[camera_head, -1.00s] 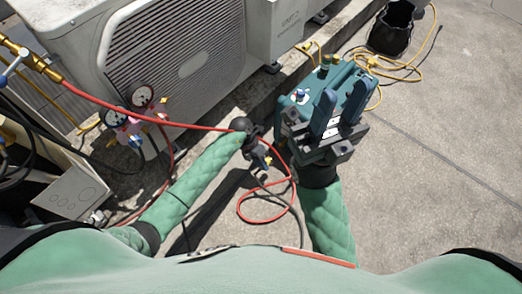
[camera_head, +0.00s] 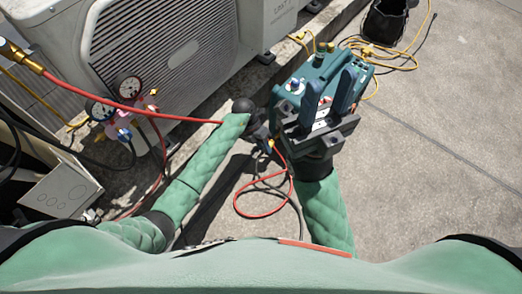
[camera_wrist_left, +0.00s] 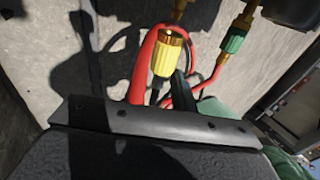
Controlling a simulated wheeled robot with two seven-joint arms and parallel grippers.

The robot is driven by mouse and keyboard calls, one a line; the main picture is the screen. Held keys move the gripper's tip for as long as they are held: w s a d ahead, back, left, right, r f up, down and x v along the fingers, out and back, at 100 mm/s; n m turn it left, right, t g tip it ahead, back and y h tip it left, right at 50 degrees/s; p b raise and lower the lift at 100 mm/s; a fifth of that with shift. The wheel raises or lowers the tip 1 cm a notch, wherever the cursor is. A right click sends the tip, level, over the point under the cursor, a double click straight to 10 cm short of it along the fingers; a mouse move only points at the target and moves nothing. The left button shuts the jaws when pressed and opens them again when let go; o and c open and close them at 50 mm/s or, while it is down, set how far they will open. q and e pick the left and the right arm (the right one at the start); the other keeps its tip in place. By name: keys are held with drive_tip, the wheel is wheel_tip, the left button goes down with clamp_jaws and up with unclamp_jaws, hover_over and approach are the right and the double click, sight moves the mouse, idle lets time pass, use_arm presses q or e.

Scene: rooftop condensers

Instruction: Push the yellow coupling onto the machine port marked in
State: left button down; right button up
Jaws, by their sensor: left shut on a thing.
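The teal machine (camera_head: 320,68) stands right of centre in the head view, with brass ports (camera_head: 326,47) on its far edge. Which port is marked in cannot be read. My left gripper (camera_head: 266,143) is just left of the machine, at the end of the green sleeve, and is shut. The yellow coupling (camera_wrist_left: 168,55) shows upright in the left wrist view, brass end up, held by this gripper; its fingertips are mostly hidden. A red hose with a green fitting (camera_wrist_left: 232,42) is beside it. My right gripper (camera_head: 331,96) is over the machine's near side, its two fingers apart.
A condenser unit (camera_head: 185,50) stands at the back left. A gauge set (camera_head: 122,108) with a red hose (camera_head: 180,119) hangs before it. The red hose loops on the floor below my left gripper. A black bucket (camera_head: 385,22) and yellow hose lie behind right. The right floor is clear.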

use_arm(q)
drive_tip(key=shift+r, duration=0.1)
idle(0.4)
drive_tip(key=shift+p, duration=0.4)
drive_tip(key=shift+w+d, duration=0.25)
drive_tip(key=shift+w, duration=0.1)
idle(0.7)
drive_tip(key=shift+w+d, duration=0.2)
drive_tip(key=shift+w, duration=0.1)
drive_tip(key=shift+w+d, duration=0.1)
idle(0.9)
drive_tip(key=shift+w+d, duration=0.3)
drive_tip(key=shift+w, duration=0.1)
idle(0.7)
drive_tip(key=c, duration=1.1)
unclamp_jaws()
drive_tip(key=shift+o, duration=0.2)
